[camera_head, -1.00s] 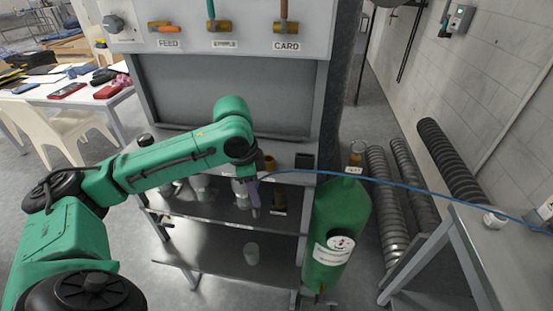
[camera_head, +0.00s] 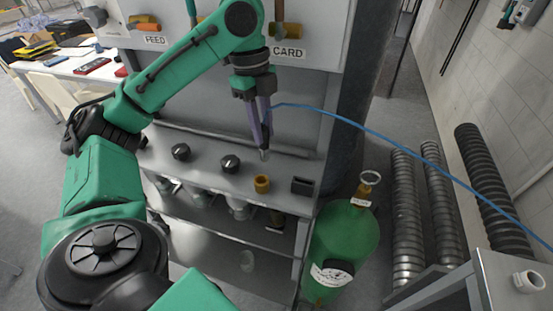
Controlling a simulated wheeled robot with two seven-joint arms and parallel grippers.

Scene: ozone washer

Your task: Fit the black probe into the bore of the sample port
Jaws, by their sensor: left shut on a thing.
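My left gripper (camera_head: 262,140) points down over the steel ledge, its two long fingers close together and shut on the black probe (camera_head: 265,153). Only the probe's lower end shows below the fingers, with a pale tip. A blue cable (camera_head: 340,120) runs from the gripper to the right. The brass ring (camera_head: 262,184) on the ledge, which looks like the sample port, is open at the top and lies a little below the probe tip. The probe appears apart from it; the exact height gap is hard to tell. My right gripper is not in view.
Black knobs (camera_head: 230,163) stand left of the ring, and a black open box (camera_head: 303,186) stands right of it. A panel with coloured valve handles rises behind. A green gas cylinder (camera_head: 342,245) stands at the right, with corrugated hoses (camera_head: 407,220) beyond.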

